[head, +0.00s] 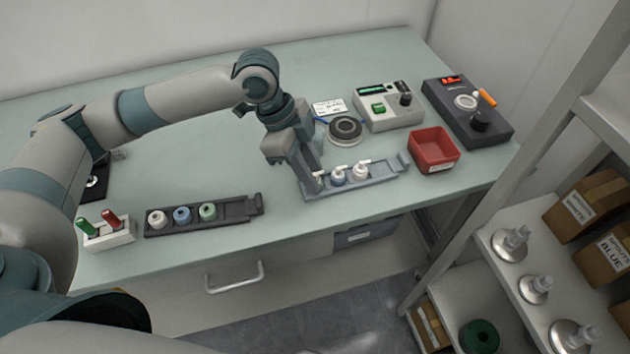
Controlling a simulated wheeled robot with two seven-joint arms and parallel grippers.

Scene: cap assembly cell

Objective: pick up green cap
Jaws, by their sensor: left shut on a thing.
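A small green-topped piece (207,211), which looks like the green cap, sits in a dark tray (238,213) at the front left, beside a blue one (182,215) and a white one (157,219). My left gripper (314,186) is well to the right of it, pointing down at the left end of a grey-blue tray (388,180). It is shut on a small item there, mostly hidden by the fingers, so its colour cannot be told. Two pieces with white tops, one bluish (338,176) and one white (361,170), stand to its right. My right gripper is not in view.
A red bin (433,150) stands right of the grey-blue tray. Behind are a round dark-topped device (345,130), a grey box with buttons (389,106) and a dark panel (467,110). A white holder (109,235) stands front left. Mid-table between the trays is clear.

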